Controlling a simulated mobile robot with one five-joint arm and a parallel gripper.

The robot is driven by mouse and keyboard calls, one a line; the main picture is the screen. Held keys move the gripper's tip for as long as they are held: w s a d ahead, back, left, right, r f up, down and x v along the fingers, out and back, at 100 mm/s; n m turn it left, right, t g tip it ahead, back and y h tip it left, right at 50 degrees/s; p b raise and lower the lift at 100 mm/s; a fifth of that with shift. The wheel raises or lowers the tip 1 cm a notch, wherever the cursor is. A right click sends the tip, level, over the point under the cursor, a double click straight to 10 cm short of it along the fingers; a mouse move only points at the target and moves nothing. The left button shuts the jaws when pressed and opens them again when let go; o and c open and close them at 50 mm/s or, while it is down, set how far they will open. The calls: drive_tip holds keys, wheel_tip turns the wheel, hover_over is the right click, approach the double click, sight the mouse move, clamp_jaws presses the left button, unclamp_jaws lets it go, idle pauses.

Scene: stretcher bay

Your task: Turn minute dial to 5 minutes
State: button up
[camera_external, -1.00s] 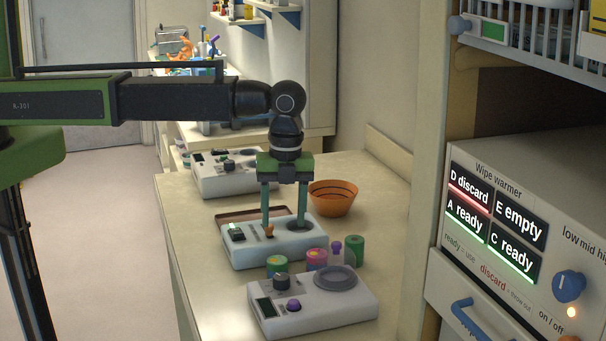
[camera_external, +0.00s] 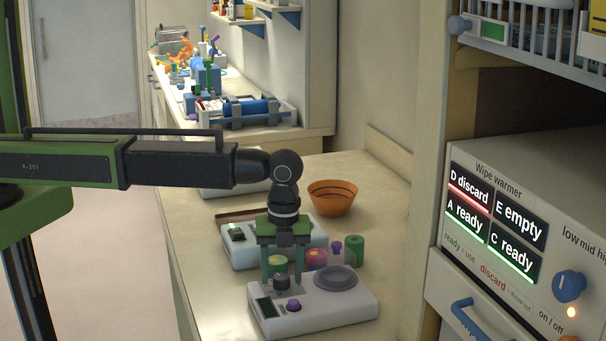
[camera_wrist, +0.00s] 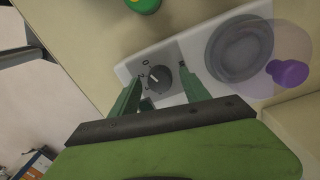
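The black dial (camera_external: 282,283) sits on the nearest white device (camera_external: 335,308), beside a purple knob (camera_external: 293,305) and a dark display (camera_external: 265,307). In the wrist view the dial (camera_wrist: 160,79) shows a light pointer mark on its upper left side and printed numbers, including 0, to its left. The exact setting is too small to read. My gripper (camera_external: 283,276) points down above the dial and is open. In the wrist view its green fingers (camera_wrist: 160,88) stand apart on either side of the dial; contact is not visible.
A round grey plate (camera_external: 335,278) is on the same device. A second white device (camera_external: 315,238) and an orange bowl (camera_external: 332,197) are farther back. The wipe warmer (camera_external: 530,215) stands right.

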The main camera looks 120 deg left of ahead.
clamp_jaws()
